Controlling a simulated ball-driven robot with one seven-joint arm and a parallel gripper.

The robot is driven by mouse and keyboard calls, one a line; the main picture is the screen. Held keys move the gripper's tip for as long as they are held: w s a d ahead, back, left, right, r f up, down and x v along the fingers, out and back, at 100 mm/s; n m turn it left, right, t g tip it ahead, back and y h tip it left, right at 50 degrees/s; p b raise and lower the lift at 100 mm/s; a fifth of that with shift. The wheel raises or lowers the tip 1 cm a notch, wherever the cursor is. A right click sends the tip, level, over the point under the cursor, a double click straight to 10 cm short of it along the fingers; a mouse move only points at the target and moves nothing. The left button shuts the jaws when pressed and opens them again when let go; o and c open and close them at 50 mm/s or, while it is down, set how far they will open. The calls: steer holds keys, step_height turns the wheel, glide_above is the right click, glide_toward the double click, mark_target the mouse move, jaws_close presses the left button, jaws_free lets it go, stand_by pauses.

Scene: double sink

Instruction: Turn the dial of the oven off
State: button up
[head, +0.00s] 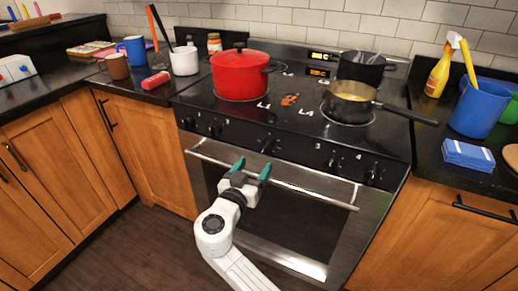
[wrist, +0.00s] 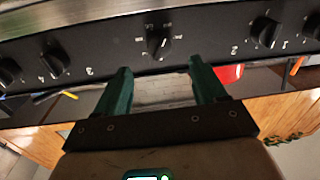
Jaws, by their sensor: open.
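The oven (head: 285,205) has a dark front panel with a row of black dials above its steel handle bar. The middle dial (head: 266,144) sits at the panel's centre; in the wrist view this dial (wrist: 158,43) has small markings around it and a pale pointer line. My gripper (head: 251,168) is open and empty, just in front of the handle bar and below the middle dial. In the wrist view, its two green fingers (wrist: 160,70) point at the panel, with the dial centred beyond the gap and apart from both fingertips.
Other dials (wrist: 53,62) flank the middle one on both sides. The handle bar (head: 310,195) runs across below the panel. On the stovetop stand a red pot (head: 240,76) and a saucepan (head: 350,108) whose handle reaches right. The floor (head: 150,245) at left is clear.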

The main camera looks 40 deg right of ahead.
mark_target(265, 150)
steer(key=x, duration=0.8)
steer(key=shift+d, duration=0.3)
steer(key=c, duration=1)
steer(key=shift+c, duration=0.2)
